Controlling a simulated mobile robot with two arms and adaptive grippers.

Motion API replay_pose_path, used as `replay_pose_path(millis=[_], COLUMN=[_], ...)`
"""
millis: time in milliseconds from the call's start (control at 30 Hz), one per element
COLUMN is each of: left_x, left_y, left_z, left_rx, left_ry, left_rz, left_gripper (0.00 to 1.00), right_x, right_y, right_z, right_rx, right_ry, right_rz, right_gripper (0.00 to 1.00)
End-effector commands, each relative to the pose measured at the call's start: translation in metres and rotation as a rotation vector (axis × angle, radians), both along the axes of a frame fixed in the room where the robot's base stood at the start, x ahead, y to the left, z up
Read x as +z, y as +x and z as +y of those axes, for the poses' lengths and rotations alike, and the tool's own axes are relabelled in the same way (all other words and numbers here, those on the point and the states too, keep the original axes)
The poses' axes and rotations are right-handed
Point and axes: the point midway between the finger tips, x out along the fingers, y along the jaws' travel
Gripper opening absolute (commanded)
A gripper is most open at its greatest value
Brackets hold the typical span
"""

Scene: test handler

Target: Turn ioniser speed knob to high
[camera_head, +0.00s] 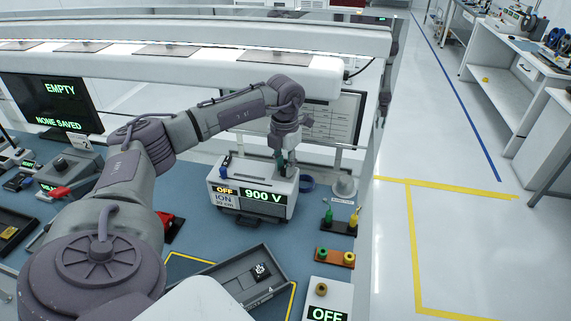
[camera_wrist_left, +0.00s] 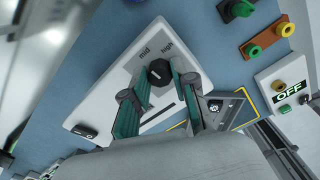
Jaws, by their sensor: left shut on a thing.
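The ioniser (camera_head: 226,204) is a white box on the blue bench, with "OFF" and "900 V" lit on its front. In the left wrist view, its white top (camera_wrist_left: 110,95) carries a round black speed knob (camera_wrist_left: 158,73) on a grey plate. The words "mid" and "high" show beyond the knob; any other label is hidden. A small pale mark shows on the knob, but its exact direction is hard to tell. My left gripper (camera_head: 282,162) is above the ioniser, its green-padded fingers shut on the knob from both sides. My right gripper is not in view.
A dark rocker switch (camera_wrist_left: 84,130) sits on the ioniser's top. A dark open tray (camera_head: 222,275) lies in front. Green and yellow connectors (camera_head: 335,257) and a white box reading "OFF" (camera_head: 315,295) stand to the right. A white rail (camera_head: 200,72) runs behind.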

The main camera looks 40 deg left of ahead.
Motion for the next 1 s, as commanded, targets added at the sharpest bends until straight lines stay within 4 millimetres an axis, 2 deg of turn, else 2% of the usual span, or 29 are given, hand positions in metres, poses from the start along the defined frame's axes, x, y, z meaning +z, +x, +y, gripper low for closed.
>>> replay_pose_path(millis=[167, 467, 733, 1000], left_x=[-0.0002, 0.0000, -0.0003, 0.0000], left_y=[-0.0001, -0.0002, -0.0003, -0.0003], left_z=[0.0002, 0.0002, 0.0003, 0.0003], left_rx=[-0.173, -0.200, -0.466, -0.482], left_ry=[0.000, 0.000, 0.000, 0.000], left_rz=[0.000, 0.000, 0.001, 0.001], left_gripper=[0.07, 0.07, 0.07, 0.07], right_x=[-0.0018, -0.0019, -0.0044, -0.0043], right_y=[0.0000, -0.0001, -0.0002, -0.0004], right_z=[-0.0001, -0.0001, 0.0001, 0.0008], right_rx=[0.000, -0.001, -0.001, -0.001], right_ry=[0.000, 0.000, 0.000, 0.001], right_rz=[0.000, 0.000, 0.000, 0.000], right_gripper=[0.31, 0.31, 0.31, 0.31])
